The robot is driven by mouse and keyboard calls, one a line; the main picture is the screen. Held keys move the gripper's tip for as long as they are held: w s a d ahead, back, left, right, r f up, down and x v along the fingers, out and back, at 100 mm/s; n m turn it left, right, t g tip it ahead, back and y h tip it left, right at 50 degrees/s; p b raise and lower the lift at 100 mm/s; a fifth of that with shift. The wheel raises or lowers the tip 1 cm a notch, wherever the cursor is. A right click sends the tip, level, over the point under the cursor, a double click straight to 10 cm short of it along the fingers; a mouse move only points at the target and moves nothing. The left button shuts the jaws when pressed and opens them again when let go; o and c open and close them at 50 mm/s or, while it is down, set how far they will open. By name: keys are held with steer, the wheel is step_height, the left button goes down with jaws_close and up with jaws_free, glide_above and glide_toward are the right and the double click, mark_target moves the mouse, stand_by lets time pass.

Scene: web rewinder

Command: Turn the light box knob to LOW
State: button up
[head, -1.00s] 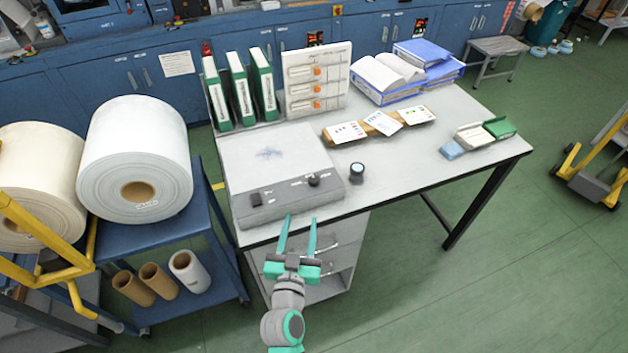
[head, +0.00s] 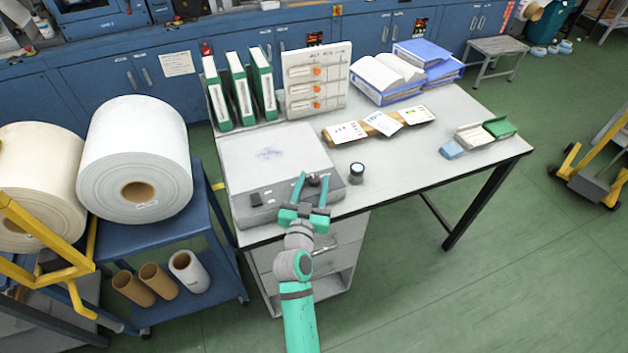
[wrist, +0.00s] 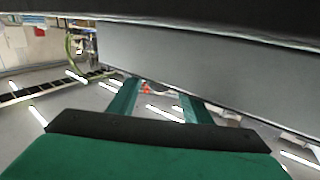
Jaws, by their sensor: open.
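The light box (head: 277,156) is a flat grey box on the near left of the table. Its dark round knob (head: 313,180) stands on the front strip, right of a black switch (head: 256,199). My gripper (head: 312,183) is open at the front of the box, with one teal finger on each side of the knob in the head view. I cannot tell whether either finger touches it. The knob's setting and the labels are too small to read. In the wrist view the open fingers (wrist: 160,103) show below a large grey surface, and the knob is not visible.
A small dark round object (head: 357,171) stands right of the box. Green binders (head: 239,92) and a white panel with orange knobs (head: 317,80) stand behind it. Cards on a wooden strip (head: 380,124) lie further right. A cart with a white roll (head: 137,150) is at left.

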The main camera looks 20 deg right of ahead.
steer(key=shift+w+d, duration=0.2)
steer(key=shift+w, duration=0.15)
steer(key=c, duration=1.1)
steer(key=shift+o, duration=0.2)
steer(key=shift+d+n+t+y, duration=0.1)
steer(key=shift+n+t+y, duration=0.45)
steer(key=shift+n+y, duration=1.3)
steer(key=shift+n+t+y, duration=0.55)
steer(key=shift+n+y, duration=0.5)
steer(key=shift+y, duration=1.8)
steer(key=n+g+y, duration=0.1)
steer(key=n+y, duration=0.2)
steer(key=y, duration=0.2)
steer(key=shift+d+n, duration=0.1)
steer(key=shift+n, duration=0.3)
steer(key=shift+n+g+y, duration=1)
steer(key=shift+n+y, duration=0.5)
steer(key=shift+y, duration=0.7)
steer(key=shift+f+y, duration=0.1)
steer(key=shift+y, duration=0.2)
